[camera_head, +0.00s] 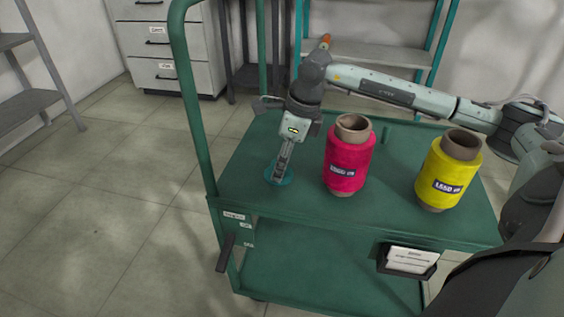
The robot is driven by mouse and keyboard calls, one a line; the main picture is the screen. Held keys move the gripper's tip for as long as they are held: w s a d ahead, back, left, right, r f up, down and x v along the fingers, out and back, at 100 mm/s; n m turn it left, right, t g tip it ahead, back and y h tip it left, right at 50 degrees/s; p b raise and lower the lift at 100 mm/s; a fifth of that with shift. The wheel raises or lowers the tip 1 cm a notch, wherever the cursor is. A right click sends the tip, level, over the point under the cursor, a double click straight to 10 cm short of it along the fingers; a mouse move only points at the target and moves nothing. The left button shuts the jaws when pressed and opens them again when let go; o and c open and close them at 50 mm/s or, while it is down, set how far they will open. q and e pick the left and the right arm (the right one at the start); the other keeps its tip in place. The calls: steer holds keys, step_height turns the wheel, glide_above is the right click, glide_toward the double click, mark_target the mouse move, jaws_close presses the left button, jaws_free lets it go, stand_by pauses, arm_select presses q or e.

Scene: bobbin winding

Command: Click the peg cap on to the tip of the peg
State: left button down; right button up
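My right gripper (281,170) reaches in from the right and points down over the left part of the cart top. Its fingertips are at a round teal disc (270,178), which looks like the peg cap. The fingers show as one narrow strip, so I cannot tell whether they are shut on the disc. I also cannot tell whether the disc rests on the cart top or is just above it. I cannot make out a separate peg. My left gripper is not in view.
A red bobbin (347,160) and a yellow bobbin (449,175) stand upright on the green cart (300,208), to the right of the gripper. The cart's tall green rail (193,105) rises at its left end. Drawers (165,45) and shelves stand behind.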

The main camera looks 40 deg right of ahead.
jaws_close()
steer(key=shift+r+p, duration=1.85)
steer(key=shift+r, duration=1.25)
steer(key=shift+f, duration=0.1)
